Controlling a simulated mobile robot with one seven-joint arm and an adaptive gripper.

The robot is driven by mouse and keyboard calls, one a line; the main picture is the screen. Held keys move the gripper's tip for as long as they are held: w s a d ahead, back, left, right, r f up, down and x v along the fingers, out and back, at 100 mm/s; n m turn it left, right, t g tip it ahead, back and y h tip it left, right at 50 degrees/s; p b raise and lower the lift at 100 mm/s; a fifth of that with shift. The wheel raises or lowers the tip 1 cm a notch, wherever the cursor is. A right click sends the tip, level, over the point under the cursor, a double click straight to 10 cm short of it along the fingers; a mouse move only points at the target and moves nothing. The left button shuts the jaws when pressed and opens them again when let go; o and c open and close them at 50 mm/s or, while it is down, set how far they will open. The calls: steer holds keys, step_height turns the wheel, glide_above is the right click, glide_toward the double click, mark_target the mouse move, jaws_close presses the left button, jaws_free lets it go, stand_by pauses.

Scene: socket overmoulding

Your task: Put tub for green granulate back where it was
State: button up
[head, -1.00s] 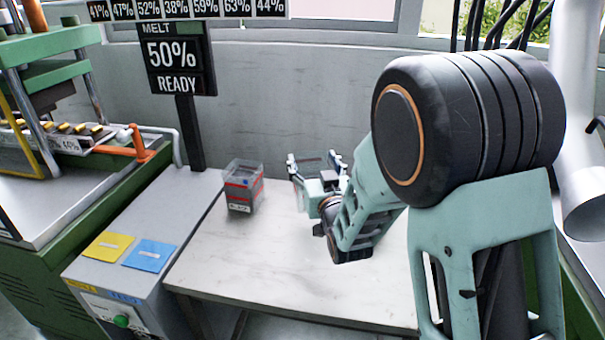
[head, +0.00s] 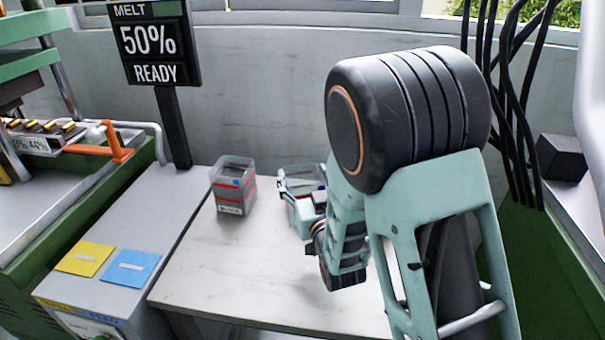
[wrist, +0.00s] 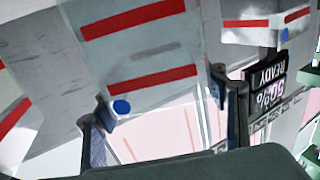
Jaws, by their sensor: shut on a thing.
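A clear tub with red stripes (wrist: 140,45) fills much of the wrist view, between the two fingers of my gripper (wrist: 165,105). My gripper is shut on it. In the head view my gripper (head: 303,195) is at the rear of the pale table, and the held tub (head: 298,178) shows only in part, as a clear rim and wall. The arm hides much of it. I cannot make out its label or any green granulate, or whether its base touches the table.
The pale table (head: 230,270) is bare in front. A grey cabinet with yellow and blue pads (head: 128,270) and a screen reading 50% READY (head: 153,43) are at left.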

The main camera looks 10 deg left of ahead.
steer(key=shift+s+f, duration=0.1)
steer(key=shift+f, duration=0.1)
steer(key=o, duration=2.1)
